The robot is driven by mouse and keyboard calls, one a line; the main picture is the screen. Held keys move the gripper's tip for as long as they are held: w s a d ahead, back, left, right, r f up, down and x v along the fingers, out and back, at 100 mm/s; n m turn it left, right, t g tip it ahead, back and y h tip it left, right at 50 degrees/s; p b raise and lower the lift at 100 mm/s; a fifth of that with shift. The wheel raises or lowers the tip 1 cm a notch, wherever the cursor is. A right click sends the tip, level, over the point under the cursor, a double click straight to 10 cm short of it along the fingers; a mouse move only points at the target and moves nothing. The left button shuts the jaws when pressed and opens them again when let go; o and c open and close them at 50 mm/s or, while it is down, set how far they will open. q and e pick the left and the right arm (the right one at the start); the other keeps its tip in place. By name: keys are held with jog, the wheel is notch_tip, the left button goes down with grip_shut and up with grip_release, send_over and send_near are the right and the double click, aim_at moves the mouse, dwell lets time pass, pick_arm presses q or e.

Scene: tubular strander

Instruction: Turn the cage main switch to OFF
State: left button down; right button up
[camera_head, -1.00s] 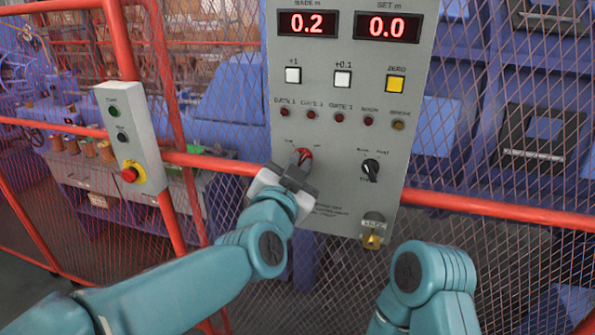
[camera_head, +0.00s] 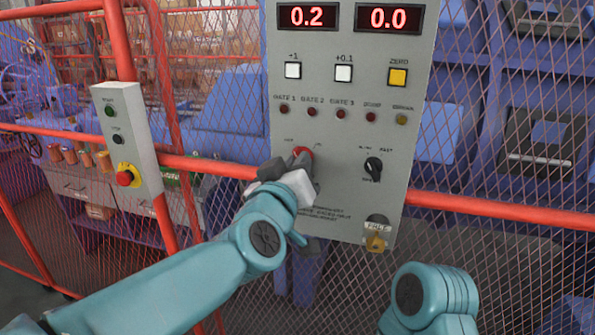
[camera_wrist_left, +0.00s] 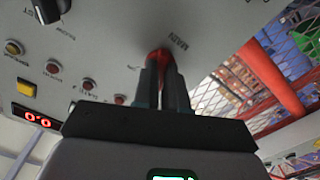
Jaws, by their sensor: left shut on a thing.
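The cage main switch is a red rotary knob (camera_head: 303,152) low on the left of the grey control panel (camera_head: 340,215). My left gripper (camera_head: 298,167) is shut on this knob, reaching it from below left. In the left wrist view, both dark fingers (camera_wrist_left: 162,80) stand on either side of the red knob (camera_wrist_left: 158,56), with the label "MAIN" beside it. My fingers and wrist hide much of the knob, so its exact pointing direction is unclear. My right gripper is out of view; only a piece of the right arm shows at the bottom.
A black selector knob (camera_head: 373,168) and a brass key switch (camera_head: 376,240) sit right of the switch. Indicator lamps and push buttons are above. A small box with a red emergency stop (camera_head: 126,177) is at left. Red rails (camera_head: 500,212) and mesh fence back the panel.

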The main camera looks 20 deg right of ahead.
pick_arm(q)
jog(key=shift+n+b, duration=0.55)
jog(key=shift+n, duration=1.25)
jog(key=c, duration=1.2)
grip_release()
jog(key=v, duration=1.6)
jog(key=shift+s+a+b, duration=0.15)
jog(key=shift+b, duration=0.25)
